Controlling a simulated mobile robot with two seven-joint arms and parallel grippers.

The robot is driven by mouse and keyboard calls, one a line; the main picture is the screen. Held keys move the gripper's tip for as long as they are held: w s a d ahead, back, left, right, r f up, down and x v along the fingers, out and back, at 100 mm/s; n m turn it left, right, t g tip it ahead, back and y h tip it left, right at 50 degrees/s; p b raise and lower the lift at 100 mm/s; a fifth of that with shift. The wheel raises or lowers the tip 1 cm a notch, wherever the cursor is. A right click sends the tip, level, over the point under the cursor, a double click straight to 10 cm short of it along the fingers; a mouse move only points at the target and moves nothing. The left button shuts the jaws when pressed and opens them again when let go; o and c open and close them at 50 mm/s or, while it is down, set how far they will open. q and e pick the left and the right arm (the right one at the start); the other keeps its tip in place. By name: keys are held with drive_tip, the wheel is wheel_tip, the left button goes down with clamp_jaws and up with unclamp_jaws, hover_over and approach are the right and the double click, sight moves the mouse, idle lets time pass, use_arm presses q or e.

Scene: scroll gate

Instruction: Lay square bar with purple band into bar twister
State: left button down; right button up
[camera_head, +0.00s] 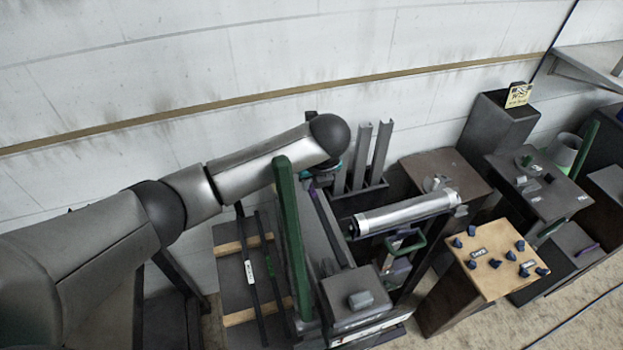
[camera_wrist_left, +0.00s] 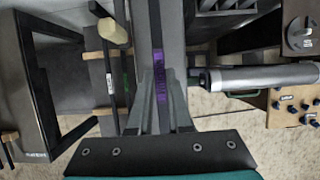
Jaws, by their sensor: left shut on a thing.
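The dark square bar with the purple band (camera_wrist_left: 157,25) runs lengthwise through the middle of the left wrist view. My left gripper (camera_wrist_left: 160,78) is shut on it at the purple band. In the head view a bit of purple on the bar (camera_head: 312,188) shows below my left wrist; the fingers are mostly hidden there. A long grey machine bed (camera_head: 335,238) with a tall green post (camera_head: 289,235), which looks like the bar twister, stands under the gripper. The bar lies along the bed in the wrist view; I cannot tell whether it touches it. My right gripper is not in view.
Left of the machine, dark bars (camera_head: 265,275) lie across wooden strips. A silver cylinder (camera_head: 405,213) sticks out to the right. Upright grey channels (camera_head: 370,155) stand in a rack behind. A wooden-topped block (camera_head: 490,265) with blue pieces is at the right.

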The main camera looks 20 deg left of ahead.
sight(313, 190)
use_arm(q)
wheel_tip(313, 190, down, 2)
drive_tip(key=shift+b, duration=0.9)
drive_tip(key=shift+f+b, duration=0.3)
drive_tip(key=shift+f, duration=0.65)
drive_tip(key=shift+w+p, duration=0.2)
drive_tip(key=shift+p, duration=0.2)
drive_tip(key=shift+f, duration=0.15)
drive_tip(key=c, duration=0.8)
unclamp_jaws()
drive_tip(key=shift+o, duration=0.2)
drive_tip(key=shift+s+a+f, duration=0.1)
drive_tip(key=shift+s+f, duration=0.05)
wheel_tip(313, 190, up, 20)
